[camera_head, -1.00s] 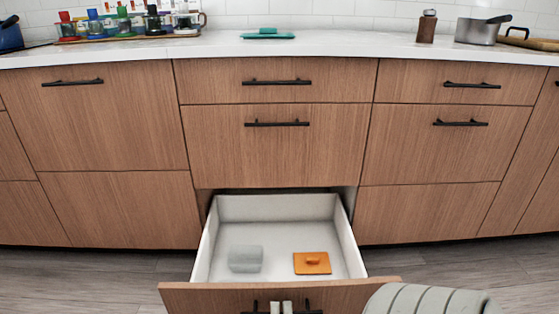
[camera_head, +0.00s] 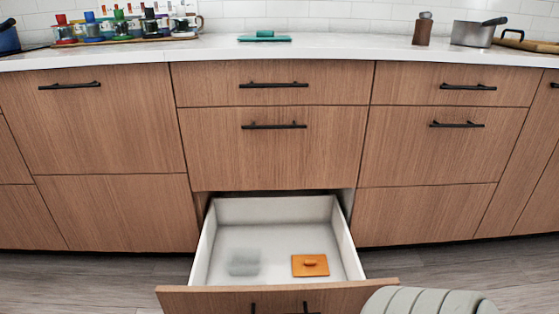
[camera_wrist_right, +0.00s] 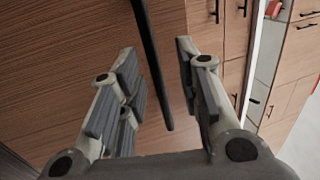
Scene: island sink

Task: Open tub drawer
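The open drawer (camera_head: 345,240) at the bottom of the middle cabinet column is pulled well out in the head view. A translucent pale container (camera_head: 243,262) and an orange lid-like piece (camera_head: 310,265) lie on its white floor. Its black handle (camera_head: 254,308) is partly cut off by the lower edge. In the right wrist view, my right gripper (camera_wrist_right: 158,75) is open, with a black bar handle (camera_wrist_right: 150,60) running between its spread fingers, apparently touching neither. My right arm (camera_head: 430,302) shows at the lower right of the head view. My left gripper is not in view.
Closed wooden drawers with black handles surround the open one, including the middle drawer (camera_head: 275,155) above it. The white countertop (camera_head: 330,50) holds jars, a teal item (camera_head: 264,37), a grinder (camera_head: 422,30) and a pot (camera_head: 473,34).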

